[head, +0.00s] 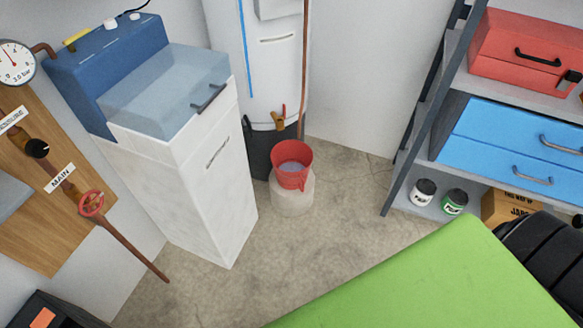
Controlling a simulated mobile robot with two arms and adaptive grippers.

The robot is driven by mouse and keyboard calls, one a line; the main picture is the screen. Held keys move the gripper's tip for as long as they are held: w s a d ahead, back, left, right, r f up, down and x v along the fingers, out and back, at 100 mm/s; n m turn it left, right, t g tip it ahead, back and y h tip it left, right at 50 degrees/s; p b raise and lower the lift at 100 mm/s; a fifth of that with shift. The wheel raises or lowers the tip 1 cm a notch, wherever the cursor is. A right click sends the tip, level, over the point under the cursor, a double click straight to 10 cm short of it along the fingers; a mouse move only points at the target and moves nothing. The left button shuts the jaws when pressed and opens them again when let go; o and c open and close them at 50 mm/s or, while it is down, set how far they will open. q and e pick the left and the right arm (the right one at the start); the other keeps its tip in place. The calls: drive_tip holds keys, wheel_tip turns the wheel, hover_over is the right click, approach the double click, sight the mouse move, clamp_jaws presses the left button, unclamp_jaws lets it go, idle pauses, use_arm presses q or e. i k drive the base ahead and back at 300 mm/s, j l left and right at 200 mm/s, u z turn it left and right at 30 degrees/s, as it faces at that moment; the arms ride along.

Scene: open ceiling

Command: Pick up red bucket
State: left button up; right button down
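The red bucket (291,178) stands upright in the upper middle of the head view, with a greyish, water-like surface inside it. It rests on a round, pale stone-like block (293,198) on the floor, just below the tap (278,119) of a tall white tank. Neither of my grippers shows in the head view, so their state is hidden.
A white cabinet (205,200) with a blue lidded top stands left of the bucket. A shelf with red and blue toolboxes (520,135) is at right. A green surface (430,285) fills the lower right. Bare concrete floor (250,275) lies between.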

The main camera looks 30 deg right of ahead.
sight(292, 159)
drive_tip(key=k+u, duration=0.1)
drive_tip(key=u, duration=1.75)
drive_tip(key=z, duration=2.7)
drive_tip(key=i+l+u, duration=0.4)
drive_tip(key=i+l, duration=0.05)
drive_tip(key=l, duration=0.05)
